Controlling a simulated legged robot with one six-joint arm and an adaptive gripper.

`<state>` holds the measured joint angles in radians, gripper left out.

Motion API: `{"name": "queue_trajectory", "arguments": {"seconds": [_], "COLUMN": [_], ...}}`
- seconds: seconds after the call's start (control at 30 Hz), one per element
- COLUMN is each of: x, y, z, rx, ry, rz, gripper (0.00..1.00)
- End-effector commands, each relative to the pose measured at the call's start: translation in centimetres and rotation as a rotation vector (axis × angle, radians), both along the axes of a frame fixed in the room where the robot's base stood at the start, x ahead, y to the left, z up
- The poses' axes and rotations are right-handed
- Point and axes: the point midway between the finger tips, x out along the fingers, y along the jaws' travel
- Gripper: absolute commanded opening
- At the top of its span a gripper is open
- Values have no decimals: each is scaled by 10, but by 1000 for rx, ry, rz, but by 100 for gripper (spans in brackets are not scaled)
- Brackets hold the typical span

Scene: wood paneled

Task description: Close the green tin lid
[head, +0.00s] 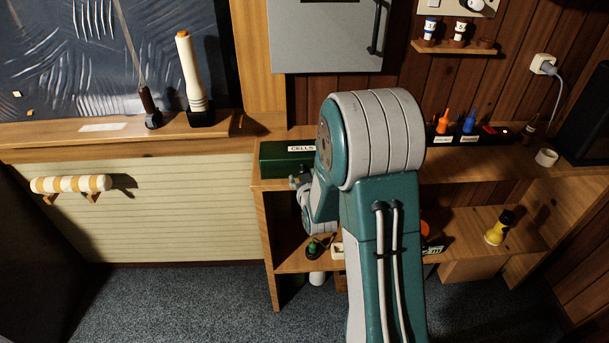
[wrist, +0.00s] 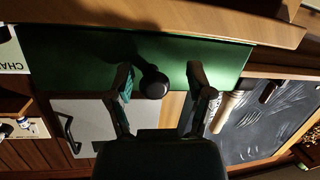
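The green tin (head: 273,160) stands on the wooden counter left of my arm in the head view, with a white "CELLS" label. My arm partly covers its right side. In the wrist view a wide green face (wrist: 70,60) of the tin fills the upper middle, with a dark round knob (wrist: 153,84) casting a shadow on it. My gripper (wrist: 160,92) is open, and the knob appears between its two fingers, with gaps visible. The gripper also shows small beside the tin in the head view (head: 299,182). I cannot tell how far the lid stands open.
A wooden edge (wrist: 150,20) runs along the green face in the wrist view. Lower shelf items (head: 317,246) sit under the counter. A grey cabinet (head: 325,35) hangs above. Orange and blue items (head: 456,123) stand at the right. The floor at the left is clear.

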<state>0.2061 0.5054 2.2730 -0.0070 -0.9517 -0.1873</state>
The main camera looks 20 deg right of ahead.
Motion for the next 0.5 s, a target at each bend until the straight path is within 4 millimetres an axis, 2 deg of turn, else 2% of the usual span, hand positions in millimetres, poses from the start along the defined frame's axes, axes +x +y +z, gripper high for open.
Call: {"name": "queue_trajectory", "arguments": {"seconds": [0.37,0.5], "x": [-1,-15], "y": [-4,0], "z": [2,6], "rx": [2,1], "ry": [-5,-5], "rz": [-6,-6], "gripper": [78,78]}}
